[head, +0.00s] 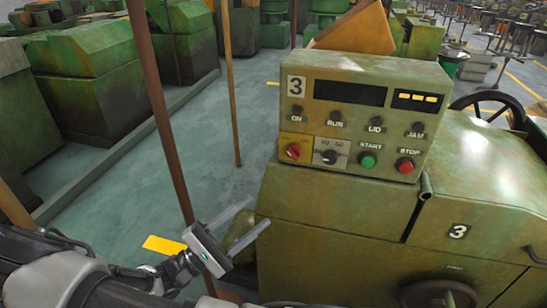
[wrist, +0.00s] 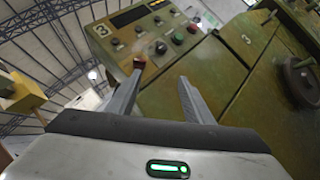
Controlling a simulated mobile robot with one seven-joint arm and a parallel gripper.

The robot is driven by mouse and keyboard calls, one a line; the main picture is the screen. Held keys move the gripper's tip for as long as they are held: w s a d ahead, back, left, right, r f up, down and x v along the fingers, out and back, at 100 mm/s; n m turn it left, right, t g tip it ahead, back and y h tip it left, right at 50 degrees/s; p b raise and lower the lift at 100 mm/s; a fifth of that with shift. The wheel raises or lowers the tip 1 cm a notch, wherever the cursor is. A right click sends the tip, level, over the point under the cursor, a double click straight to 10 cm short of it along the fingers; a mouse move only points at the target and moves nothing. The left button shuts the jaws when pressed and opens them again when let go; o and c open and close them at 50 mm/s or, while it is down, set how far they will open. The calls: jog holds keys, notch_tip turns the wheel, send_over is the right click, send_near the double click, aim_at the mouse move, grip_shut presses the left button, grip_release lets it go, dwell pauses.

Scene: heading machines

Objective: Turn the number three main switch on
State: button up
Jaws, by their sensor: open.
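The green control box (head: 425,95) marked 3 stands on top of the number 3 machine. A red rotary switch (head: 293,151) on a yellow plate sits at its lower left; I take it as the main switch. I cannot read its setting. In the wrist view the red switch (wrist: 139,63) is just beyond the left fingertip. My gripper (head: 258,213) is open and empty, below and left of the box in the head view, with its fingers pointing toward the machine. The fingers also show in the wrist view (wrist: 160,77). They look apart from the switch.
Right of the red switch are a black selector (head: 330,157), a green START button (head: 367,160) and a red STOP button (head: 404,166). Thin brown posts (head: 231,85) stand left of the machine. A handwheel (head: 440,294) is at the machine's lower front.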

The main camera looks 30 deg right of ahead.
jog(key=w+a+n+t+h, duration=0.1)
jog(key=w+a+t, duration=0.1)
jog(key=t, duration=0.1)
jog(key=p, duration=0.1)
send_near(291, 157)
jog(key=shift+n, duration=0.3)
jog(key=x, duration=0.8)
jog(key=shift+d+r, duration=0.15)
jog(key=shift+d, duration=0.25)
jog(key=c, duration=1)
